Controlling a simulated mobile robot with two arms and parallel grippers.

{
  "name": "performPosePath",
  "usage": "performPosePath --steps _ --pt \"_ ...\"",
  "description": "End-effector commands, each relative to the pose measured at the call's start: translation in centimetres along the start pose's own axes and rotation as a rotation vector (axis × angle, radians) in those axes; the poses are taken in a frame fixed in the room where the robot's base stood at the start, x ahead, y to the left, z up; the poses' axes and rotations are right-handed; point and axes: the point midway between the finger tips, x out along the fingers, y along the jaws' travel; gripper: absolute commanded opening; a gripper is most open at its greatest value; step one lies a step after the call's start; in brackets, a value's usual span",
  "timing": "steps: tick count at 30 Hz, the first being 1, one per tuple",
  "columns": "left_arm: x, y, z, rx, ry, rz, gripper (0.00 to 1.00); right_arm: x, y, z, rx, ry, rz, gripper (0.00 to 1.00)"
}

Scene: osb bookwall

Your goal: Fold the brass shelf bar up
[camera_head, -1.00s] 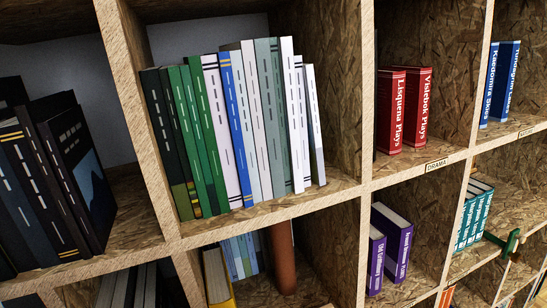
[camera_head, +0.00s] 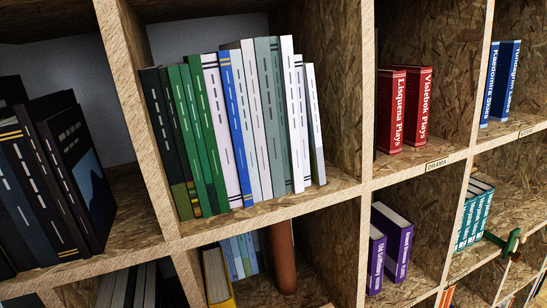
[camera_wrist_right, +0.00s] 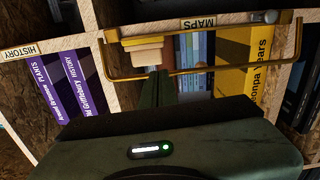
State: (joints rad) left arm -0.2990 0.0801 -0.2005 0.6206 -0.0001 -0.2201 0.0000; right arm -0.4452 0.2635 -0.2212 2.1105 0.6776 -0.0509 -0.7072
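The brass shelf bar (camera_wrist_right: 200,73) shows in the right wrist view as a thin U-shaped rail. It spans the front of a compartment labelled MAPS, with its side arms running up to the shelf edge and a round grey fitting (camera_wrist_right: 264,17) near the top right. My right gripper (camera_wrist_right: 157,75) reaches up from the bottom; its dark green fingers are close together and look shut. Their tips are at the bar's long rod; I cannot tell whether they touch it. The bar does not show in the head view. My left gripper is not in view.
Purple books (camera_wrist_right: 85,80) are to the left. In the head view, a brown cylinder (camera_head: 282,258) stands in the lower compartment.

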Motion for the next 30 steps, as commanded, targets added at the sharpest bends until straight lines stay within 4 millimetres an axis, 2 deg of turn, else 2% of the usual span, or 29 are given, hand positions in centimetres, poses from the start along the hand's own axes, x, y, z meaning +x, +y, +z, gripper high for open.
performPosePath --steps 22,26,30 --pt "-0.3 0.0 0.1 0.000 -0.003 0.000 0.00 1.5 0.0 0.0 0.000 0.000 0.000 0.00" --pt "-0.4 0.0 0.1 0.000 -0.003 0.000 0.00 1.0 0.0 0.1 0.000 -0.002 -0.001 0.00" --pt "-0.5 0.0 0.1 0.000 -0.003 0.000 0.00 -0.3 0.0 0.1 -0.001 -0.003 -0.001 0.00"
